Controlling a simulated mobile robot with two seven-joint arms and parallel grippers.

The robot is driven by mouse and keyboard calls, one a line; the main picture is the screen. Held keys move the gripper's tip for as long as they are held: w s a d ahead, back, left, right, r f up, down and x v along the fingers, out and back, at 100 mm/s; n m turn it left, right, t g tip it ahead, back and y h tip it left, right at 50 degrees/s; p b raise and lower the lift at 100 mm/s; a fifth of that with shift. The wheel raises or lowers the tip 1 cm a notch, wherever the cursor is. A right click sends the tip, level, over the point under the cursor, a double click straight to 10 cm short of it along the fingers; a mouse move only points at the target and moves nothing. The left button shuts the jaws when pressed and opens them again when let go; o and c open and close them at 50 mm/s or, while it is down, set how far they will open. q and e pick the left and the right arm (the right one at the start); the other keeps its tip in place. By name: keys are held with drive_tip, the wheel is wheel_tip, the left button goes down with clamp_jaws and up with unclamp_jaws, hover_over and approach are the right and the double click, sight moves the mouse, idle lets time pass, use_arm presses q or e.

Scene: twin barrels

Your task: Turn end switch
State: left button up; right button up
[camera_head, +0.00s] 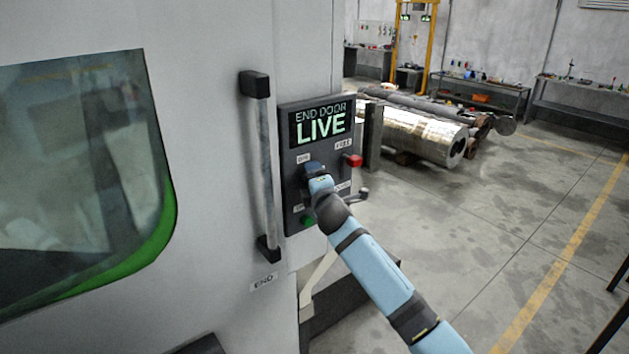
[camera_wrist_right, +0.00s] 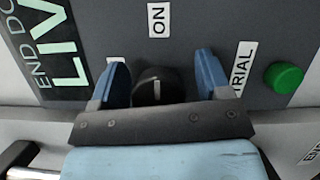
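The end switch is a black round knob (camera_wrist_right: 158,88) with a white mark, on the dark control panel (camera_head: 291,190) beside the machine door. In the wrist view, ON and TRIAL labels stand around it. My right gripper (camera_wrist_right: 161,80) has one blue finger on each side of the knob. The fingers are apart, with a small gap visible at the right finger; I cannot tell whether the left one touches. In the head view my right gripper (camera_head: 314,172) is at the panel and hides the knob. The panel's display (camera_head: 321,123) reads END DOOR LIVE. My left gripper is not in view.
A green button (camera_wrist_right: 283,77) sits beside the TRIAL label. A red button (camera_head: 353,160) sticks out at the panel's right side. A vertical door handle (camera_head: 263,170) stands left of the panel. A metal cylinder (camera_head: 415,135) lies behind; the floor to the right is open.

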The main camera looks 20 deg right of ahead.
drive_tip(key=shift+s, duration=0.5)
drive_tip(key=s+b, duration=0.3)
drive_tip(key=s, duration=0.9)
drive_tip(key=shift+s+a+f, duration=0.15)
drive_tip(key=shift+s+a, duration=0.1)
drive_tip(key=shift+s, duration=0.15)
drive_tip(key=shift+f, duration=0.1)
